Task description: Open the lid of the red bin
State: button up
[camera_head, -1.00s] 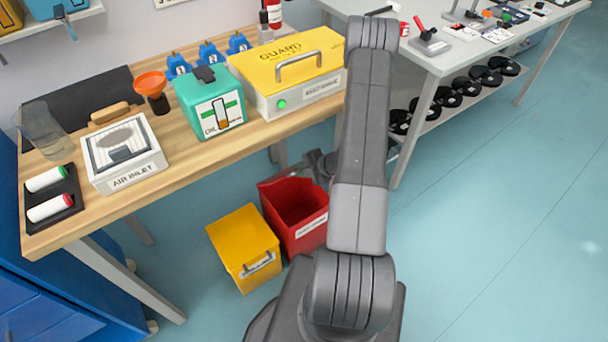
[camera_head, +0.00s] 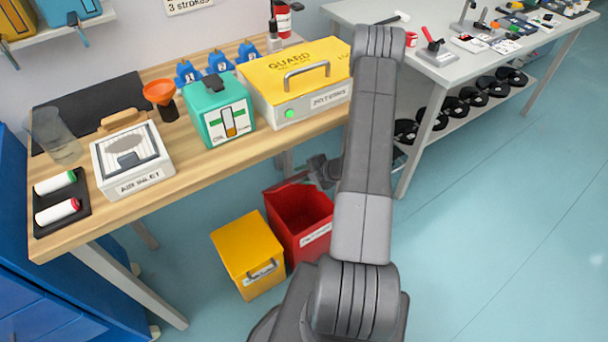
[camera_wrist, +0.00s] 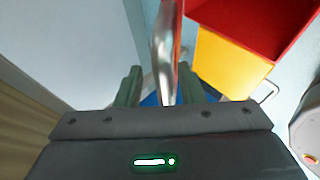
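The red bin (camera_head: 300,238) stands on the floor below the workbench. Its dark red inside shows from above, so it stands open. A red edge rises at its back near my gripper (camera_head: 320,172); I cannot tell whether this is the lid. In the wrist view the red bin (camera_wrist: 268,22) is at the upper right. My gripper (camera_wrist: 160,88) has its green fingers apart, with a shiny metal bar (camera_wrist: 166,50) showing between them. I see a gap beside the bar and cannot tell what it belongs to. My arm hides part of the bin's right side.
A yellow bin (camera_head: 247,250) stands directly left of the red bin. The wooden workbench (camera_head: 185,168) is above and behind, with a yellow guard box (camera_head: 310,72) on it. A grey table (camera_head: 440,60) stands at the right. The floor at the right is clear.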

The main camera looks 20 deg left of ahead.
jog(key=v, duration=1.3)
jog(key=shift+d+r+p, duration=0.2)
jog(key=shift+d+p, duration=0.1)
jog(key=shift+p, duration=0.05)
jog(key=b+x, duration=0.1)
jog(key=x, duration=1.2)
jog(key=shift+s+a+f, duration=0.1)
jog(key=shift+s+f, duration=0.05)
jog(key=shift+f, duration=0.2)
